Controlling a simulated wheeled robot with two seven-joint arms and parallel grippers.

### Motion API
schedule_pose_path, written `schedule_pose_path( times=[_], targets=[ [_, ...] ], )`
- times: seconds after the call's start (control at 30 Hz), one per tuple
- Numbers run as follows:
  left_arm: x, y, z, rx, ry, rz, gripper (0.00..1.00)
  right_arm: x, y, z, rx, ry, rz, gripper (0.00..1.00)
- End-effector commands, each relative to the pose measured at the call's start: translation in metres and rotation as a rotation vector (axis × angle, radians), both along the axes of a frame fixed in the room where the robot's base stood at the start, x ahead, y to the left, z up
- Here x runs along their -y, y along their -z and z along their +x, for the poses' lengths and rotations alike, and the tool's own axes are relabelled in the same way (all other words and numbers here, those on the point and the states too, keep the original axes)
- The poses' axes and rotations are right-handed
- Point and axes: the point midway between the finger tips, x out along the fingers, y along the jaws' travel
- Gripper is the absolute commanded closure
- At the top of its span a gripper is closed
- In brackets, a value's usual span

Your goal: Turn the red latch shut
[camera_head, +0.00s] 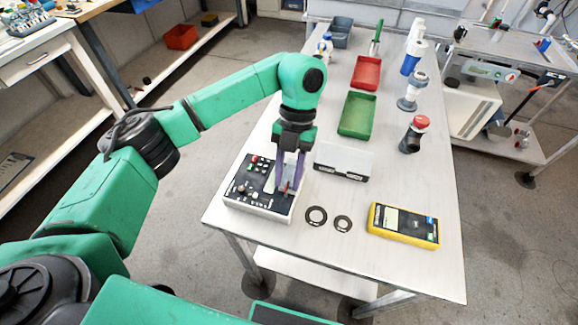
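The uv reactor looks like a low white box with a dark control panel (250,183), at the near left corner of the table. Its panel carries a red button and several small knobs and keys. A small reddish piece, possibly the red latch (287,187), shows at the box's right end, mostly hidden by my gripper. My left gripper (288,184) points down over that end, its two fingers apart on either side of the reddish piece. I cannot tell whether they touch it. My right gripper is not in view.
A white box (343,161) stands right of the gripper. Two black rings (316,215) and a yellow meter (404,225) lie at the front. Behind are a green tray (357,114), a red tray (367,73) and a dark red-topped bottle (413,135).

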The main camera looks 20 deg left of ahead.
Motion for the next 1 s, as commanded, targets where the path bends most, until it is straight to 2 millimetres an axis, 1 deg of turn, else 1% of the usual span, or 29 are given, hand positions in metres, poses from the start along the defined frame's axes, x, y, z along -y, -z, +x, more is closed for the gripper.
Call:
schedule_pose_path(
  times=[0.07, 0.17, 0.27, 0.3, 0.43, 0.5, 0.6, 0.73, 1.0],
  targets=[
    [0.000, -0.005, 0.002, 0.002, 0.000, 0.000, 0.64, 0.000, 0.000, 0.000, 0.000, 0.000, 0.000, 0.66],
    [0.001, -0.019, 0.008, 0.004, 0.000, 0.001, 0.64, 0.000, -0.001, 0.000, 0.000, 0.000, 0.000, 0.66],
    [0.002, -0.045, 0.018, 0.007, 0.000, 0.002, 0.64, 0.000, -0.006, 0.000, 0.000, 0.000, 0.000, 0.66],
    [0.002, -0.057, 0.023, 0.009, -0.002, 0.002, 0.64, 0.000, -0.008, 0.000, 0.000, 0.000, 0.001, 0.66],
    [0.003, -0.095, 0.038, 0.007, -0.002, 0.003, 0.64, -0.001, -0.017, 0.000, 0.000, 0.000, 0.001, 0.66],
    [0.003, -0.111, 0.045, 0.006, -0.002, 0.003, 0.64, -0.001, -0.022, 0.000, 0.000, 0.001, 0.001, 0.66],
    [0.004, -0.128, 0.051, 0.003, -0.001, 0.001, 0.64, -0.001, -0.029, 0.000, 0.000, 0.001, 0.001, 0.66],
    [0.004, -0.135, 0.055, 0.002, -0.001, 0.000, 0.64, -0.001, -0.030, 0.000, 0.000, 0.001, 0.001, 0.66],
    [0.004, -0.134, 0.055, 0.002, 0.001, -0.001, 0.64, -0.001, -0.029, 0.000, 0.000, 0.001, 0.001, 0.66]
  ],
)
